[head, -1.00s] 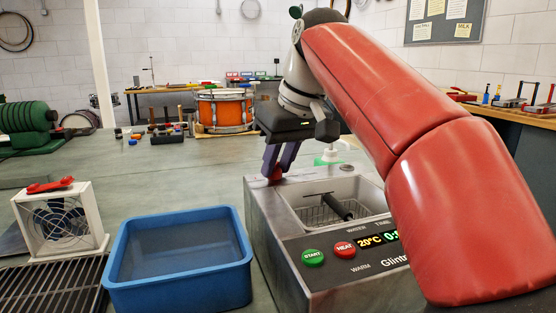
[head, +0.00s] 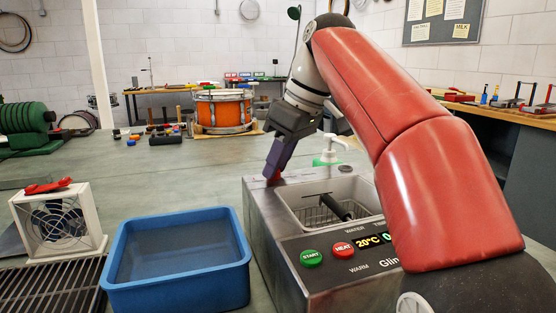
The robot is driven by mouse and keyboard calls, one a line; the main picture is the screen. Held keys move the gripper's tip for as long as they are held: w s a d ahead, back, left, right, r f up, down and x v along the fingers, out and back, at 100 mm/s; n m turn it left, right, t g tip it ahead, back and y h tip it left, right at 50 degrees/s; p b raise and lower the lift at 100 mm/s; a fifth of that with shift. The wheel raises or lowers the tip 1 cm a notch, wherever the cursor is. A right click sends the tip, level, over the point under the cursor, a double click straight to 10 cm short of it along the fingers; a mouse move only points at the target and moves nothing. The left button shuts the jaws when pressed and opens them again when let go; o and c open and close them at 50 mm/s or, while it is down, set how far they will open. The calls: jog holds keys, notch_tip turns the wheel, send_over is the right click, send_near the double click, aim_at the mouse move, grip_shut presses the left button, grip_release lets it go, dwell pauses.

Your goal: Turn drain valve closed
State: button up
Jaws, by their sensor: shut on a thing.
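The steel cleaner tank (head: 259,223) stands on the bench, with a mesh basket and its dark handle (head: 337,207) in its basin. The drain valve, a small red piece (head: 270,180), shows at the tank's back left corner. My gripper (head: 272,172) reaches down to that corner with its purple fingers shut on the drain valve. The fingers hide most of the valve, so I cannot tell its exact angle. The green START button (head: 312,258) and red HEAT button (head: 342,249) are on the tank's front panel, beside a display reading 20°C.
A blue tub (head: 178,282) stands left of the tank. A white fan (head: 58,222) with a red part on top and a dark rack (head: 48,289) are at the far left. A white and green pump bottle (head: 328,152) stands behind the tank.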

jog(key=o, duration=0.9)
jog(key=shift+o, duration=0.2)
jog(key=shift+d+r, duration=0.15)
jog(key=shift+r, duration=0.15)
jog(key=s+d+b, duration=0.1)
jog(key=s+d, duration=0.3)
jog(key=d, duration=0.7)
jog(key=shift+s+d+r, duration=0.15)
jog(key=shift+s+r, duration=0.1)
jog(key=shift+s, duration=0.1)
